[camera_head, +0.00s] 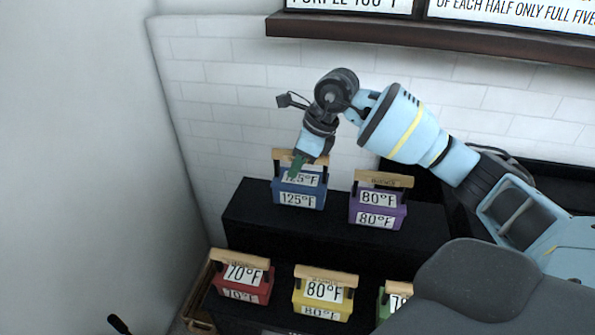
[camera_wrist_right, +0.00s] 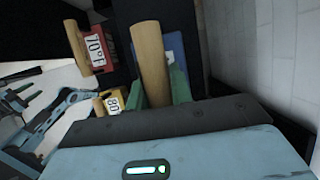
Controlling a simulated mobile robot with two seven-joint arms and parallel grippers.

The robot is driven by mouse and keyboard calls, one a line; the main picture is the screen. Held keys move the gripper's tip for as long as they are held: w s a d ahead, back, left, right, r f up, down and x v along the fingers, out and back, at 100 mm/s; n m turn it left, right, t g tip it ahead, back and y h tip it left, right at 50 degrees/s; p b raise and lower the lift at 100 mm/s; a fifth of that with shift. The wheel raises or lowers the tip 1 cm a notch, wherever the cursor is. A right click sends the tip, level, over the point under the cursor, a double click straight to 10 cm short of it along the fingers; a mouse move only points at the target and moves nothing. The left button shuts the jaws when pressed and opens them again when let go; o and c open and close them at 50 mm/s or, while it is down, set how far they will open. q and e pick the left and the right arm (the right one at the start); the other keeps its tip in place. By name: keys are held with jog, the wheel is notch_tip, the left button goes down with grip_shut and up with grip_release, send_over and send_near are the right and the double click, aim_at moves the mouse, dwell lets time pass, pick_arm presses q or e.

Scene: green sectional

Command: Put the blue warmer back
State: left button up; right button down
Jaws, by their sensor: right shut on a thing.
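The blue warmer (camera_head: 312,203), labelled 125°F, has a wooden handle and is upright at the left of the upper black tier. My right gripper (camera_head: 297,166) reaches down to it from above, its green fingers shut on the handle. In the right wrist view, the wooden handle lies between the green fingers of my right gripper (camera_wrist_right: 160,90), with a bit of the blue warmer (camera_wrist_right: 174,48) behind. The warmer's underside is hidden, so I cannot tell whether it touches the tier. My left gripper cannot be made out.
A purple 80°F warmer (camera_head: 378,210) stands close on the right. Red (camera_head: 242,283), yellow (camera_head: 322,300) and partly hidden green (camera_head: 383,305) warmers stand on the lower tier. The upper black tier (camera_head: 245,205) is bare at its left end. A white brick wall (camera_head: 220,100) is behind.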

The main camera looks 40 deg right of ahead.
jog(key=shift+f, duration=1.1)
jog(key=shift+f, duration=0.15)
jog(key=c, duration=1.3)
grip_release()
jog(key=shift+f, duration=0.1)
jog(key=shift+o, duration=0.2)
jog(key=shift+r, duration=0.25)
jog(key=v, duration=1.2)
jog(key=shift+f, duration=0.1)
jog(key=shift+f, duration=0.1)
